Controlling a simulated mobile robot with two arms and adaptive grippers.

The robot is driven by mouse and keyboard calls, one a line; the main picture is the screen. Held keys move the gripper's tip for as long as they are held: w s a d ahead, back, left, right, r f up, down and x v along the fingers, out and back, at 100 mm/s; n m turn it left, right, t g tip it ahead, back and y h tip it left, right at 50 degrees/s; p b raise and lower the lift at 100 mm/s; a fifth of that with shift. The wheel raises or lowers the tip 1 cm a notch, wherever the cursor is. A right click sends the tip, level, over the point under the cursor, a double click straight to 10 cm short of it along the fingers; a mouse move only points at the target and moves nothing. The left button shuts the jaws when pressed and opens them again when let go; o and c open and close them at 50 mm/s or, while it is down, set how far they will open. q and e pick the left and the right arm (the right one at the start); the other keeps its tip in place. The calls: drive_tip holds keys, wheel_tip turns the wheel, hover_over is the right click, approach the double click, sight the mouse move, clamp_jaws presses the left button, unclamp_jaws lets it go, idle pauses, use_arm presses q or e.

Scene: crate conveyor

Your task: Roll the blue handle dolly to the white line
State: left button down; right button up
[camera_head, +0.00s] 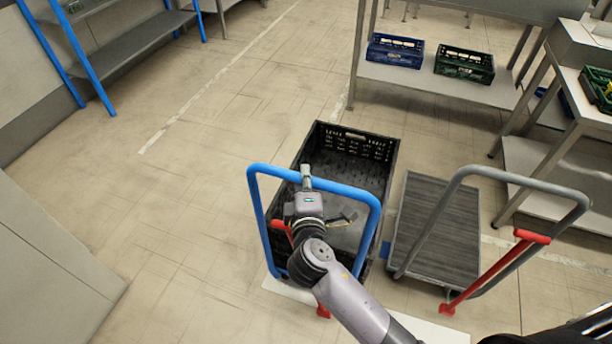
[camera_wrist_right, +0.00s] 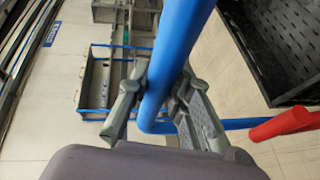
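The blue handle dolly's blue handle (camera_head: 257,200) stands up in the head view, with a black crate (camera_head: 393,165) beyond it on the dolly. The crate and handle hide most of the dolly's deck. My right gripper (camera_head: 306,174) is at the handle's top bar. In the right wrist view the blue bar (camera_wrist_right: 180,45) passes between the fingers of my right gripper (camera_wrist_right: 157,92), which press on it from both sides. A white line (camera_head: 205,92) runs along the floor, beyond and left of the dolly. My left gripper is not in view.
A second dolly with a grey handle (camera_head: 520,178) and empty grey deck (camera_head: 450,235) stands close on the right. A metal table (camera_head: 445,83) with blue and green crates is at the back right. Blue-legged shelving (camera_head: 88,65) is at the far left. Open floor lies left of the dolly.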

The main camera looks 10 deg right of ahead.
drive_tip(key=o, duration=0.5)
drive_tip(key=shift+c, duration=0.2)
drive_tip(key=v, duration=1.2)
idle(0.4)
